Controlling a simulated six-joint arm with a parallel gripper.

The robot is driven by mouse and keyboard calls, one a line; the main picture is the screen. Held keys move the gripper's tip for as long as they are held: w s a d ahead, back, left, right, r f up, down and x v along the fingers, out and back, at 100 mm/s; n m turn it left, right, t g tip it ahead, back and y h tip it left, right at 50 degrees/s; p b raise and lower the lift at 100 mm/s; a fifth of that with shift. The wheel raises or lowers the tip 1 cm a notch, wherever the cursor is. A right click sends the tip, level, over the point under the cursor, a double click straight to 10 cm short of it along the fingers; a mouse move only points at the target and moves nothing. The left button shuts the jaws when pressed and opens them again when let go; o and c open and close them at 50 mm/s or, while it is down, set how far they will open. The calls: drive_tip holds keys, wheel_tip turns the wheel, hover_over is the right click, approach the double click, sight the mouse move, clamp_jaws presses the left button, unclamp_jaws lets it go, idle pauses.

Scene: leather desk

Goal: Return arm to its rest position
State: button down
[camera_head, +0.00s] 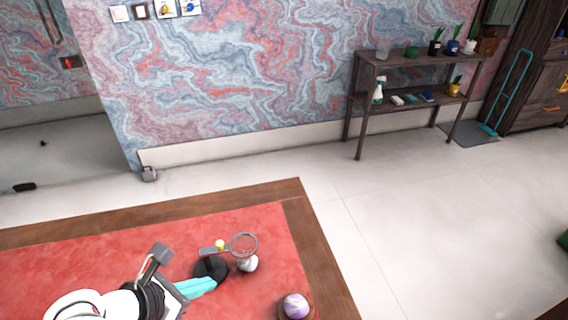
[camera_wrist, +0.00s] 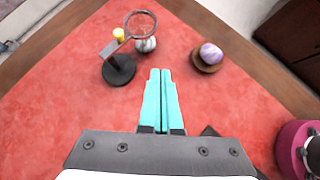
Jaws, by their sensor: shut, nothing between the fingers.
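My gripper (camera_wrist: 161,72) has two teal fingers, shut together with nothing between them. In the head view my gripper (camera_head: 214,281) hangs over the red leather desk (camera_head: 262,218), close to a black stand with a ring. In the wrist view the stand (camera_wrist: 118,70) is ahead and to the left of the fingertips, apart from them. The desk's red top (camera_wrist: 60,120) lies below the fingers. My arm covers part of the desk at the lower left of the head view.
A ring (camera_wrist: 141,25) tops the stand, with a grey-white ball (camera_wrist: 146,44) near it. A yellow object (camera_wrist: 119,34) is beside it. A purple-white ball (camera_head: 295,305) sits on a brown base at the right. A pink object (camera_wrist: 293,145) is at the wrist view's lower right.

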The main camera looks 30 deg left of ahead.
drive_tip(key=w+d+r+m+g+h, duration=0.1)
drive_tip(key=w+d+r+m+g, duration=0.15)
drive_tip(key=d+m, duration=0.45)
drive_tip(key=w+d+r+m+g+h, duration=0.1)
drive_tip(key=w+d+m+g, duration=0.15)
drive_tip(key=d+m, duration=0.45)
drive_tip(key=w+d+r+m+g+h, duration=0.1)
drive_tip(key=w+d+r+m, duration=0.2)
drive_tip(key=d, duration=0.7)
drive_tip(key=s+d+m+g+y, duration=0.3)
drive_tip(key=s+d+m, duration=0.8)
drive_tip(key=m, duration=1.2)
drive_tip(key=shift+f+y, duration=0.3)
drive_tip(key=shift+y, duration=0.9)
drive_tip(key=shift+d, duration=0.1)
